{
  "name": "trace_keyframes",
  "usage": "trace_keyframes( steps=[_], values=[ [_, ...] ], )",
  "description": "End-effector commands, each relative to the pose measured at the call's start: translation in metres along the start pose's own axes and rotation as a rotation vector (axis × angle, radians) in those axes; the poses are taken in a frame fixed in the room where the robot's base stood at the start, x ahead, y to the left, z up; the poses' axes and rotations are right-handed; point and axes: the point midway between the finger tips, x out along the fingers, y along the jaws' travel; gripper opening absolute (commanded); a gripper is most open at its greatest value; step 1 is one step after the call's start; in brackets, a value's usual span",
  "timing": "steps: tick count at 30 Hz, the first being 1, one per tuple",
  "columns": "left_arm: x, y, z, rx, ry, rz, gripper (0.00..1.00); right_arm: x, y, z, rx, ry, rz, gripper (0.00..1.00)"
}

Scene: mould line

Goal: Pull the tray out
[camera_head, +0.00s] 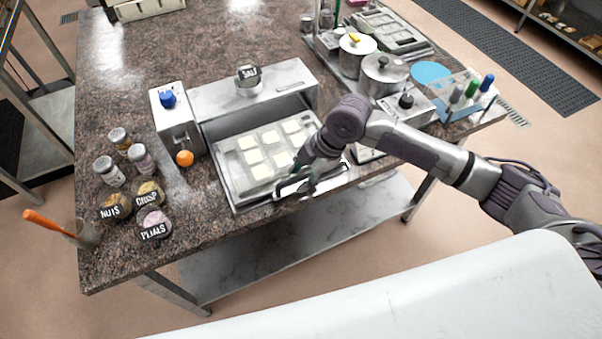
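The tray (235,188) is a shallow metal one holding a pale mould with several cream-coloured squares (250,142). It sits in front of and partly under a metal housing (280,85) on the granite worktop, its front edge near the worktop's front edge. My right gripper (300,187) is at the tray's front right edge, pointing down and left. Its fingers overlap the rim and hide part of that corner. I cannot tell whether they touch or grip it. My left gripper is not in view.
A control box with a blue knob (168,98) and an orange knob (184,158) stands left of the tray. Jars (109,171) and labelled lids (154,223) lie further left. Pots (384,75) and a clear rack (470,95) stand at the right.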

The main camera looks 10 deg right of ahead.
Motion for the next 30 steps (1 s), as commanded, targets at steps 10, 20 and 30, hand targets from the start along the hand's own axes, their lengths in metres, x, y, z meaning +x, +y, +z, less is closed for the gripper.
trace_keyframes(
  steps=[10,20,30],
  values=[
    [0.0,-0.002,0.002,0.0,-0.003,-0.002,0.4,-0.034,0.001,0.001,0.0,-0.002,0.006,0.39],
    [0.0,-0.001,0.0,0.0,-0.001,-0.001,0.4,-0.101,-0.001,0.001,-0.001,-0.002,0.005,0.39],
    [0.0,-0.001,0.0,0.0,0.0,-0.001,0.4,-0.121,-0.001,0.0,0.0,0.0,0.001,0.39]
  ],
)
